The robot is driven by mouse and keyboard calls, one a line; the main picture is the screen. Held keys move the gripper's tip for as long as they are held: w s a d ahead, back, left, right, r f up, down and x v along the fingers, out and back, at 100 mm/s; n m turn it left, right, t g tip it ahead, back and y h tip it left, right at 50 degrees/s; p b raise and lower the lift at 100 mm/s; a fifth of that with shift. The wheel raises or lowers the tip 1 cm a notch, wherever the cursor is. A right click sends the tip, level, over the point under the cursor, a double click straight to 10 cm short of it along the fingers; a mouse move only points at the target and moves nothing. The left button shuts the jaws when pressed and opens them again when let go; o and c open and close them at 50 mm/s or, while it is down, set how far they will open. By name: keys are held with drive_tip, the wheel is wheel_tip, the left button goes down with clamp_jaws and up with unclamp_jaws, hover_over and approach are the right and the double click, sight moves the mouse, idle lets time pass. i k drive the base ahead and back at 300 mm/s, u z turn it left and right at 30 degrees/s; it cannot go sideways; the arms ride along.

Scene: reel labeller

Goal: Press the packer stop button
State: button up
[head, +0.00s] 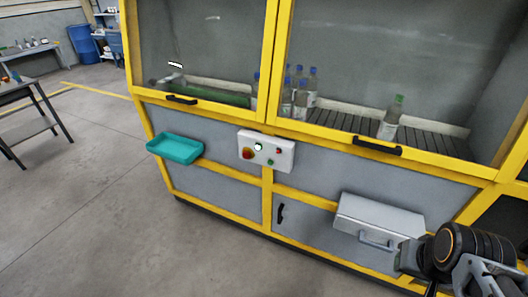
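A white control box (281,163) is mounted on the yellow-framed front of the machine, below the windows. It carries a large red button (247,155) at its lower left, a pale round knob or button (258,147) above that, a small green button (270,161) and a small red button (278,150) at the right. Any labels are too small to read, so I cannot tell which one is the packer stop. My gripper (485,277) is at the lower right corner, partly cut off, well to the right of the control box and apart from it. Its fingertips do not show clearly.
A teal tray (175,149) juts out left of the control box. A grey box with a handle (378,222) sticks out between the control box and my arm. Bottles (390,120) stand behind the glass. Open floor (120,215) lies at the left, with a table (35,112) beyond.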

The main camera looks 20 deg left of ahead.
sight(246, 155)
drive_tip(key=u, duration=1.95)
drive_tip(key=i, duration=0.9)
drive_tip(key=u, duration=0.1)
